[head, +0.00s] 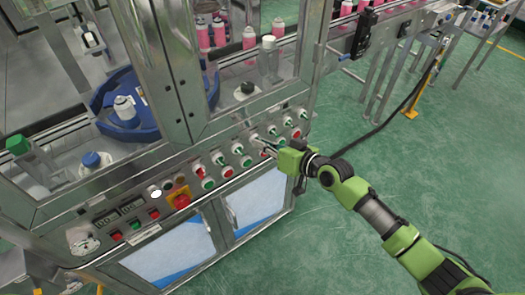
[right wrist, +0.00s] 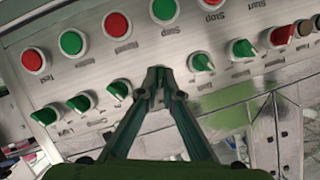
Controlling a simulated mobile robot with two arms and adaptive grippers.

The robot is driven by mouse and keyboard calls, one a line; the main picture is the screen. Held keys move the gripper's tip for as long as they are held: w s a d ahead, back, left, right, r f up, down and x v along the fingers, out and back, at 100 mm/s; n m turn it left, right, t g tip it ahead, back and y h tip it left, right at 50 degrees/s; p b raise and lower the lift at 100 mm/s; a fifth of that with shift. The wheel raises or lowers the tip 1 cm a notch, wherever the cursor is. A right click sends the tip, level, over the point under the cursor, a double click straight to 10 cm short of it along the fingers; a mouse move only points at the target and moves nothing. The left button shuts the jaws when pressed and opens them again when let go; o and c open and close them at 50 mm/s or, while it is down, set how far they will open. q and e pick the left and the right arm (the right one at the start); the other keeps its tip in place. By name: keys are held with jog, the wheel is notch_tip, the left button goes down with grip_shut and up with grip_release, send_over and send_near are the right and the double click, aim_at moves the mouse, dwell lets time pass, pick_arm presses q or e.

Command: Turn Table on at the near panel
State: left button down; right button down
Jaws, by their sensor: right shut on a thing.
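The near panel (head: 190,160) runs along the front of the machine, with a row of selector knobs and rows of red and green buttons. My right gripper (head: 265,145) reaches it from the right, at the knob row. In the right wrist view the fingers (right wrist: 160,84) are closed together at the panel face, in line with the green knobs. They are shut on a selector knob mostly hidden between the tips. A green knob (right wrist: 118,89) shows on one side and another green knob (right wrist: 202,62) on the other. The labels look upside down; I cannot tell which reads Table. My left gripper is out of view.
A red emergency button on yellow (head: 180,199) and a lit white button (head: 155,191) sit further left. Green floor to the right is mostly open, with a black cable.

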jog(key=shift+d+f+m+y+b, duration=0.1)
jog(key=shift+m+y+b, duration=0.4)
jog(key=shift+b, duration=0.45)
jog(key=c, duration=2.2)
grip_release()
jog(key=v, duration=1.2)
jog(key=shift+w+r, duration=0.1)
jog(key=shift+r, duration=0.2)
